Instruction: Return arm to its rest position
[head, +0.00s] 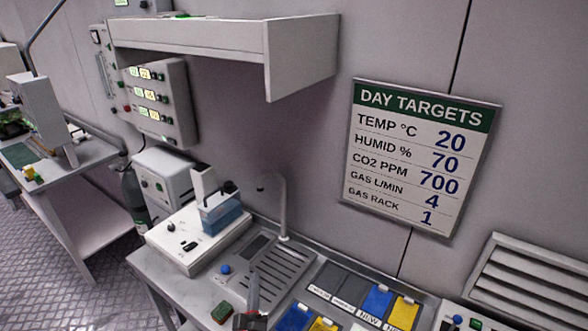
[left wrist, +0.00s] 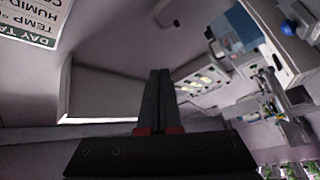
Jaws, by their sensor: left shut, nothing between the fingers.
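My left gripper (head: 253,278) shows at the bottom of the head view, above the bench beside the slotted drain plate. In the left wrist view its two dark fingers (left wrist: 159,75) lie together, shut and empty, with red parts at their base. The rest of my left arm is below the frame in the head view. My right gripper is not in view.
The bench (head: 196,292) holds a white device with a blue tank (head: 222,218), a green-topped block (head: 222,313), and blue and yellow pads (head: 376,301). A shelf (head: 200,38) juts from the wall, left of a "DAY TARGETS" sign (head: 419,157).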

